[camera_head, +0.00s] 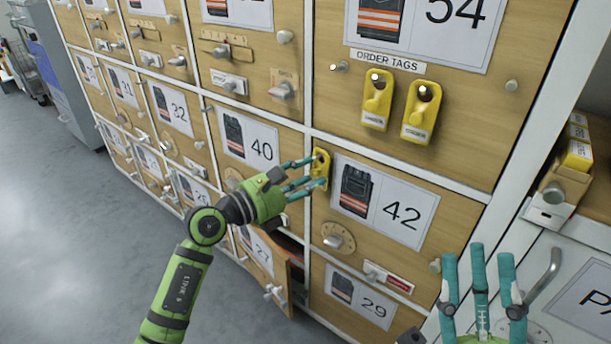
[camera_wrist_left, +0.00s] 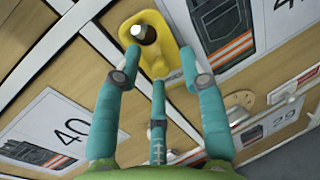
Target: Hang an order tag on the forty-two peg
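A yellow order tag (camera_head: 320,168) is at the upper left corner of the forty-two door (camera_head: 398,243). In the left wrist view a dark-tipped peg shows in the hole of this tag (camera_wrist_left: 165,42), so the tag appears to be on the peg (camera_wrist_left: 145,33). My left gripper (camera_head: 312,175) is at the tag, with two fingers along its sides and one below; I cannot tell whether they press on it. Two more yellow tags, one left (camera_head: 377,100) and one right (camera_head: 421,112), hang on pegs under the "ORDER TAGS" label (camera_head: 388,60). My right gripper (camera_head: 480,285) is open and empty at lower right.
The forty door (camera_head: 249,140) is left of the forty-two door. A lower door (camera_head: 266,265) stands ajar below my left gripper and sticks out. Knobs and latches project from many doors. A shelf with yellow boxes (camera_head: 578,155) is at right. Grey floor (camera_head: 70,230) is clear at left.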

